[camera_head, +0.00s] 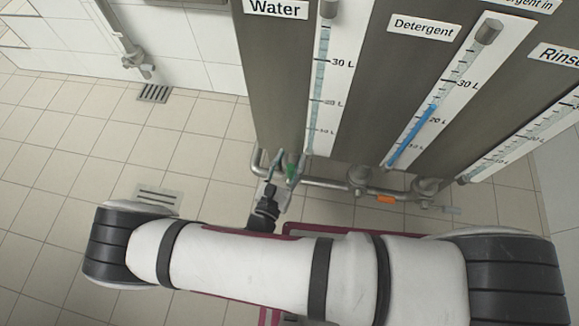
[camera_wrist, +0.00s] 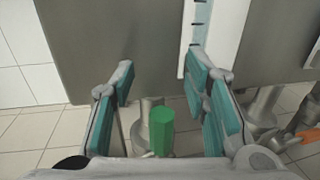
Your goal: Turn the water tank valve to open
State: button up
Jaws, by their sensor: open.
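The water tank (camera_head: 277,80) is a grey metal tank labelled "Water", with a level gauge (camera_head: 322,90) on its front. Its valve has a green handle (camera_wrist: 162,130), which stands upright at the tank's foot in the wrist view. In the head view the green handle (camera_head: 292,168) shows small beside my gripper (camera_head: 279,163). My gripper (camera_wrist: 165,95) is open, with one teal-padded finger to the left of the handle and one to the right. The handle lies between the fingers, low in the wrist view, with a visible gap on each side. Whether the fingers reach around it in depth is unclear.
A metal pipe (camera_head: 325,184) runs along the foot of the tanks. An orange handle (camera_head: 386,199) sits under the detergent tank (camera_head: 395,90). A wall tap (camera_head: 134,60) is at upper left above a floor drain (camera_head: 154,93). The tiled floor at left is clear.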

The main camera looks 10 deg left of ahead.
jog(key=shift+r, duration=1.8)
